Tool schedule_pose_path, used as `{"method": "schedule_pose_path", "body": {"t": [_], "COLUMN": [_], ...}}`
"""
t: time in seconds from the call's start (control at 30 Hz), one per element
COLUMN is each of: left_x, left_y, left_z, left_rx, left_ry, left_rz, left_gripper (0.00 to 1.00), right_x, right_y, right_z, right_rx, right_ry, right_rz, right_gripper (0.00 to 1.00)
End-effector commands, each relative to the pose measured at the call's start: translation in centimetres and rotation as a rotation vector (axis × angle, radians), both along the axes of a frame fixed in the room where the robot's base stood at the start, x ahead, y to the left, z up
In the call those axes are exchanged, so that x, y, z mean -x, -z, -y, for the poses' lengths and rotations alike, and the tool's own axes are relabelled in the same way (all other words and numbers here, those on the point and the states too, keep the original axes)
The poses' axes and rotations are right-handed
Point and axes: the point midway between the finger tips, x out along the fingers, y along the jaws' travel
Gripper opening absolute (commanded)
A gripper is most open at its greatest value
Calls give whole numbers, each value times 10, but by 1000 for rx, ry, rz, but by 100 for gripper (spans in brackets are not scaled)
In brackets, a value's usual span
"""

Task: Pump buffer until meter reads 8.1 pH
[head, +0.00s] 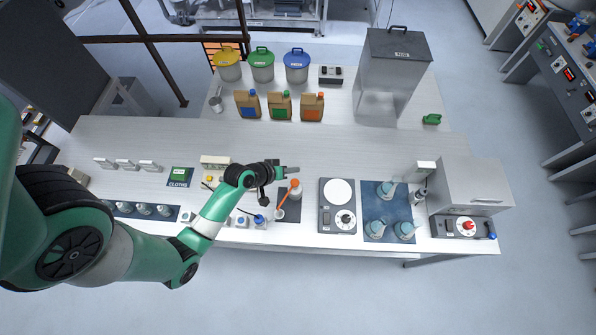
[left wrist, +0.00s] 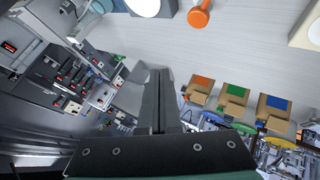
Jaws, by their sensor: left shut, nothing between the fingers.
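A white bottle with an orange pump-like top (head: 295,189) stands on a dark mat (head: 283,204). An orange strip slants from near it toward a small white cup (head: 279,214). My left gripper (head: 294,169) is shut and empty, just behind the orange top and apart from it. In the left wrist view its fingers (left wrist: 161,100) are together, and an orange-topped item (left wrist: 199,15) shows at the upper edge. A beige box (head: 214,162) left of my wrist may be the meter; its reading is too small to tell. My right gripper is out of view.
A hotplate (head: 338,215) stands right of the mat, beside a blue mat (head: 370,231) with several flasks. My left forearm crosses small devices at the front. The bench behind my gripper is clear.

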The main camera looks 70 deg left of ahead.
Motion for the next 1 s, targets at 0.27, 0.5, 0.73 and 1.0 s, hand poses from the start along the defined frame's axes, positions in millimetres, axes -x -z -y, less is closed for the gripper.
{"method": "schedule_pose_path", "body": {"t": [0.27,0.5,0.73,1.0], "left_x": [0,0,0,0], "left_y": [-2,6,44,78], "left_z": [-3,-3,-3,-3], "left_rx": [-2,-2,-2,-3], "left_ry": [-7,-5,-7,-6], "left_rz": [3,2,3,4], "left_gripper": [0,0,0,0], "right_x": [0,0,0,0], "right_y": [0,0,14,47], "right_z": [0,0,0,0], "right_rx": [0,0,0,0], "right_ry": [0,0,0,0], "right_rz": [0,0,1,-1], "right_gripper": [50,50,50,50]}}
